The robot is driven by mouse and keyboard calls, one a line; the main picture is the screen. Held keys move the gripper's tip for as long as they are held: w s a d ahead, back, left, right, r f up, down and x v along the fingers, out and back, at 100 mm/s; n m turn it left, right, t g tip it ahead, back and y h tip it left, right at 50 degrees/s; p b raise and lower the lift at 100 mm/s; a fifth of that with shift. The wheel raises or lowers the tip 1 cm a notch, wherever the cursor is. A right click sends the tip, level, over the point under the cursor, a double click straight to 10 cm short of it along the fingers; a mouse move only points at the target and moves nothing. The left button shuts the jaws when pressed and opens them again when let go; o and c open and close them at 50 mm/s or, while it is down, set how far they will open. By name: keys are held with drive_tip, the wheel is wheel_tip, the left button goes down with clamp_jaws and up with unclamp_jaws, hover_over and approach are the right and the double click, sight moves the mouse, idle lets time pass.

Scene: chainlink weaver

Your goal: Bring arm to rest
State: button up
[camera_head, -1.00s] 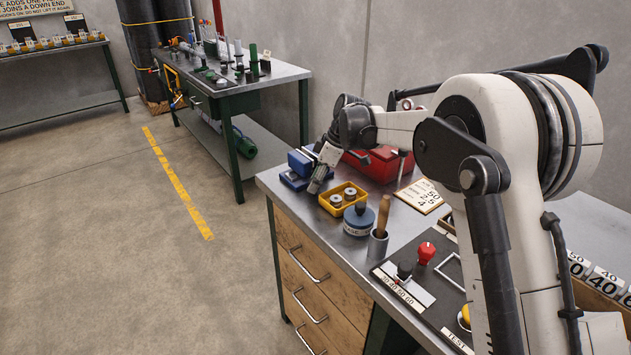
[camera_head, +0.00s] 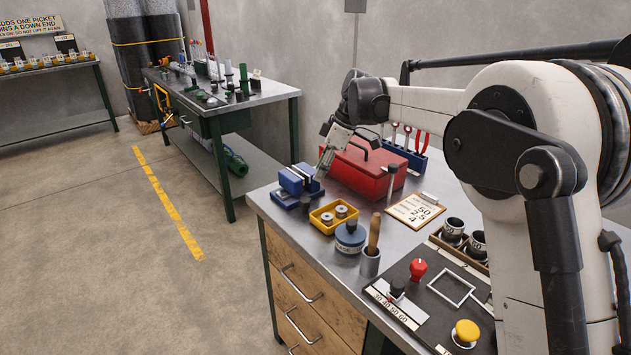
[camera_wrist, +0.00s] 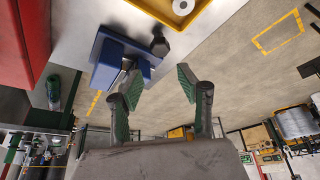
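My gripper (camera_head: 325,168) hangs at the end of my white and black arm, over the far end of the near workbench (camera_head: 232,193). In the head view it overlaps the space between the blue vise (camera_head: 298,181) and the red toolbox (camera_head: 362,170). In the wrist view my gripper (camera_wrist: 160,84) has its two green-padded fingers spread apart with nothing between them. The vise (camera_wrist: 112,58) is just beyond the left finger there, and the two look apart, though the exact gap is hard to tell.
A yellow tray (camera_head: 320,226) with metal rings, a blue round tin (camera_head: 350,239), a cup with a wooden handle (camera_head: 370,262) and a control panel (camera_head: 425,312) crowd the bench. A second bench (camera_head: 270,105) stands behind. The floor (camera_head: 90,270) at left is open.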

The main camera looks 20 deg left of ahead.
drive_tip(key=shift+d+r, duration=0.15)
drive_tip(key=shift+r, duration=0.25)
drive_tip(key=shift+d, duration=0.1)
drive_tip(key=s+d+r+m+t+h, duration=0.1)
drive_tip(key=s+d+r+m, duration=0.2)
drive_tip(key=s+d, duration=0.35)
drive_tip(key=s+d+r+m+t, duration=0.2)
drive_tip(key=s+d+r+m, duration=0.15)
drive_tip(key=d, duration=0.55)
drive_tip(key=s+d+r+m+t+h, duration=0.1)
drive_tip(key=s+d+r+m, duration=0.2)
drive_tip(key=s+d, duration=0.35)
drive_tip(key=s+d+f+m+t, duration=0.1)
drive_tip(key=s+d+f+m, duration=0.2)
drive_tip(key=s+d, duration=0.3)
drive_tip(key=s+d+f+m+t+h, duration=0.1)
drive_tip(key=s+d+f+m, duration=0.2)
drive_tip(key=s+d, duration=0.3)
drive_tip(key=s+d+f+m+t+h, duration=0.1)
drive_tip(key=s+d+f+m, duration=0.3)
drive_tip(key=s, duration=0.5)
drive_tip(key=shift+d+t, duration=0.4)
drive_tip(key=shift+d, duration=0.5)
drive_tip(key=shift+d, duration=0.1)
